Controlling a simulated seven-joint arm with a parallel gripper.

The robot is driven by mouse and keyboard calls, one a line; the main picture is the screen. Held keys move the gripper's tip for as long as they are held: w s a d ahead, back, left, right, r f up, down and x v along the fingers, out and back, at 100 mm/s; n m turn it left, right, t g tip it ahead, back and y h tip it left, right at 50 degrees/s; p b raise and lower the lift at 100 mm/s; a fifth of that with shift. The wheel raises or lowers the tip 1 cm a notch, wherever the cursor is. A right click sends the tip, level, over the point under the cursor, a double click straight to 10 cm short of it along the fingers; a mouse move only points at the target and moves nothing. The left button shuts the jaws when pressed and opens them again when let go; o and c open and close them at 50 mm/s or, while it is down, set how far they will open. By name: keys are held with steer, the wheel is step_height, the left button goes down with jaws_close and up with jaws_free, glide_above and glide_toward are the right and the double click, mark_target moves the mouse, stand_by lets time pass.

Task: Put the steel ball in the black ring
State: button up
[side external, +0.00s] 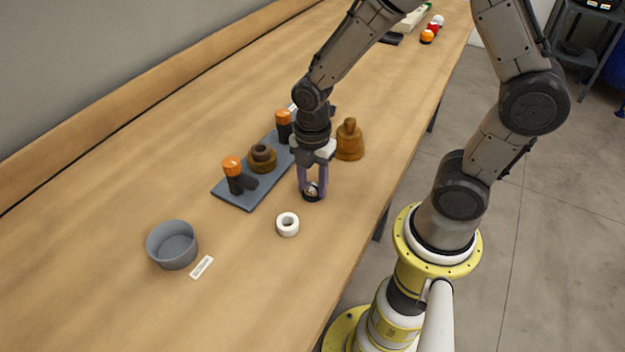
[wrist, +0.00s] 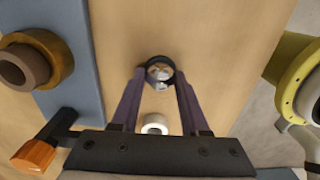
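The steel ball (wrist: 160,73) is a small shiny sphere between my fingertips. In the side external view the ball (side external: 312,188) shows low between the fingers. The black ring (wrist: 152,62) is a dark round rim around the ball in the wrist view. In the side external view the ring (side external: 313,198) sits on the table right under the fingertips. The ball looks to be in or just above the ring; I cannot tell if it rests there. My gripper (side external: 312,187) points down, its fingers on either side of the ball. Whether they press on it is unclear.
A white ring (side external: 288,224) lies in front of the gripper. A grey-blue board (side external: 238,202) with orange-topped pegs and a brown ring stands to the left. A brown bell-shaped piece (side external: 350,142) is close behind on the right. A grey bowl (side external: 173,245) stands at the front left.

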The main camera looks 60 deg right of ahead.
mark_target(313, 183)
steer(key=o, duration=0.4)
steer(key=shift+o, duration=0.2)
steer(key=shift+r, duration=0.1)
step_height(313, 183, up, 12)
steer(key=s+r+m+t, duration=0.2)
steer(key=s+m, duration=0.3)
steer(key=m, duration=0.4)
steer(key=s+d+r+m+t, duration=0.1)
steer(key=s+r+m+t, duration=0.2)
steer(key=m, duration=0.6)
steer(key=shift+s+d+r+t, duration=0.3)
steer(key=shift+s+r, duration=0.75)
steer(key=shift+s, duration=0.25)
